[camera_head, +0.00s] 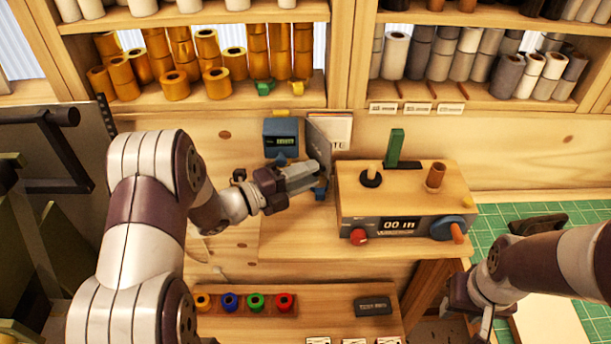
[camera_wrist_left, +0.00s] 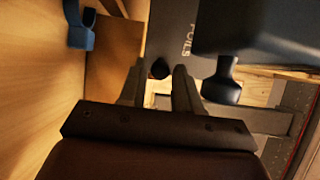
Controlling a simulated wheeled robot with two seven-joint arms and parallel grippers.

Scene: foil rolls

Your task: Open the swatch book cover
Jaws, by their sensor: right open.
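The swatch book stands on the wooden bench behind my left gripper (camera_head: 322,180). Its dark cover (camera_head: 317,145) is tilted up at an angle, with a pale lettered page (camera_head: 338,130) showing beside it. In the left wrist view, the cover (camera_wrist_left: 182,48) carries pale lettering, and a small dark knob (camera_wrist_left: 160,68) lies between my fingertips. The fingers stand apart there; whether they grip the knob I cannot tell. My right gripper (camera_head: 482,328) is open at the lower right, away from the book and partly cut off.
A blue device with a display (camera_head: 281,138) stands left of the book. A wooden machine with knobs (camera_head: 400,200) stands to the right. A green cutting mat (camera_head: 570,235) lies further right. Shelves of rolls (camera_head: 200,70) line the back.

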